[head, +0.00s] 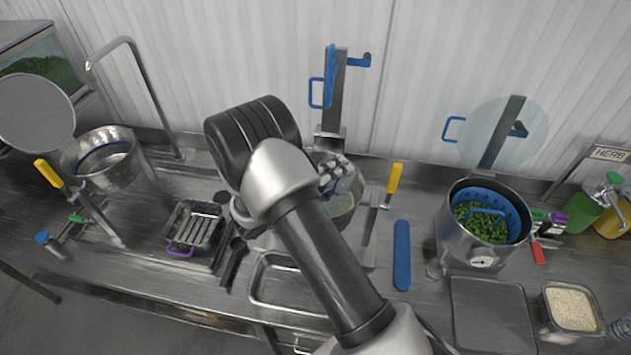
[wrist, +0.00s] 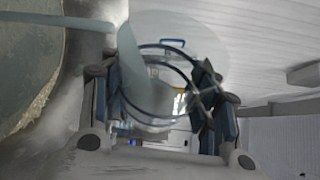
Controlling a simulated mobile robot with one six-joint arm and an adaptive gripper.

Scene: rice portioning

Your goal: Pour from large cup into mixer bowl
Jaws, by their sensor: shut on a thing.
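My gripper (wrist: 160,102) is shut on the large cup (wrist: 150,88), a clear vessel with dark blue rings, seen between its fingers in the wrist view. The cup looks tilted. A pale grey-blue band crosses the upper left of that view; I cannot tell whether it is liquid or a part of the scene. A round vessel with beige contents, seemingly the mixer bowl (wrist: 58,75), fills the left edge. In the head view my gripper (head: 336,174) is over the bowl (head: 346,212), partly hidden behind my arm.
A steel pot with a blue basket of greens (head: 480,215) stands at right, beside a blue bar (head: 402,255). A tray of rice (head: 571,307) is at lower right. A steel pot (head: 103,160) and a rack tray (head: 193,233) are at left. An upright blue-handled stand (head: 333,95) rises behind the bowl.

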